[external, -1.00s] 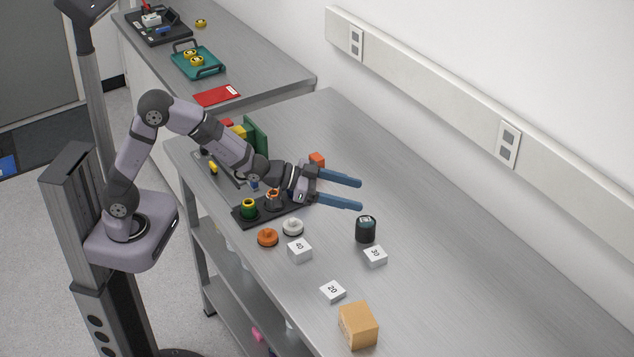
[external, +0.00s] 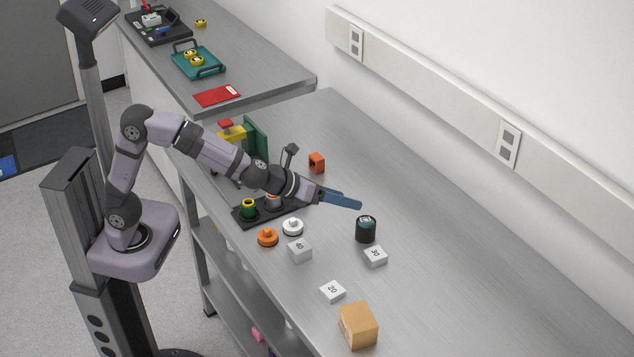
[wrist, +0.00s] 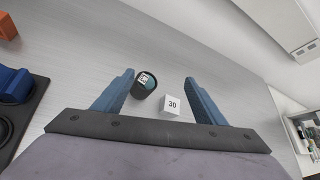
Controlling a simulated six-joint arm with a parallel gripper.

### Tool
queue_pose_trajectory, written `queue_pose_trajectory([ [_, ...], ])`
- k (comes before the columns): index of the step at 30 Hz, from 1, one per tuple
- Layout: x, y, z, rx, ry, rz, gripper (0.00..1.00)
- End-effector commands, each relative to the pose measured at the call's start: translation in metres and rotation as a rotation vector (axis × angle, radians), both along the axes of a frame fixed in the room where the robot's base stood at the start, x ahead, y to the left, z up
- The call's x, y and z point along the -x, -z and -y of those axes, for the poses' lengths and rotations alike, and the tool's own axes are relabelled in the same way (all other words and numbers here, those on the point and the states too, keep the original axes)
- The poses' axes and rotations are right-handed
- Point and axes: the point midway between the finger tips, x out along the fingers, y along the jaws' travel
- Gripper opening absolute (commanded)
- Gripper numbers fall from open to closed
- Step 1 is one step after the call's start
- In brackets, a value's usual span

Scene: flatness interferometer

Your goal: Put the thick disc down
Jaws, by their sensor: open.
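My gripper (external: 340,199) is open and empty above the bench, its blue fingers pointing right. A dark cylinder with a teal-and-white label on top (external: 366,229) stands upright on the bench, just beyond the fingertips. In the wrist view the cylinder (wrist: 145,84) shows between the two spread fingers, nearer the left one, apart from my gripper (wrist: 159,77). An orange knobbed disc (external: 268,237) and a white knobbed disc (external: 292,226) rest on the bench below my forearm. I cannot tell which piece is the thick disc.
White blocks marked 30 (external: 375,256), 40 (external: 299,250) and 20 (external: 332,291) and a cardboard-coloured box (external: 358,326) stand nearby. A black holder (external: 242,218) carries a green piece (external: 249,208). An orange block (external: 317,162) lies behind. The bench's right side is clear.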

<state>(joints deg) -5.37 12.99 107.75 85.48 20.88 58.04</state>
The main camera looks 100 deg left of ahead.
Motion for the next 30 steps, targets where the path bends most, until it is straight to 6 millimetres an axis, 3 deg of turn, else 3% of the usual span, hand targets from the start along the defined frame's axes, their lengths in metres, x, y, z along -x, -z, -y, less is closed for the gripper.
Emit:
queue_pose_trajectory([
  [7,-0.006,-0.034,-0.004,-0.399,0.119,-0.085,0.65],
  [17,-0.005,0.021,-0.006,-0.393,0.118,-0.093,0.65],
  [27,-0.005,0.095,-0.006,-0.390,0.117,-0.093,0.65],
  [30,-0.006,0.103,-0.006,-0.390,0.117,-0.089,0.65],
])
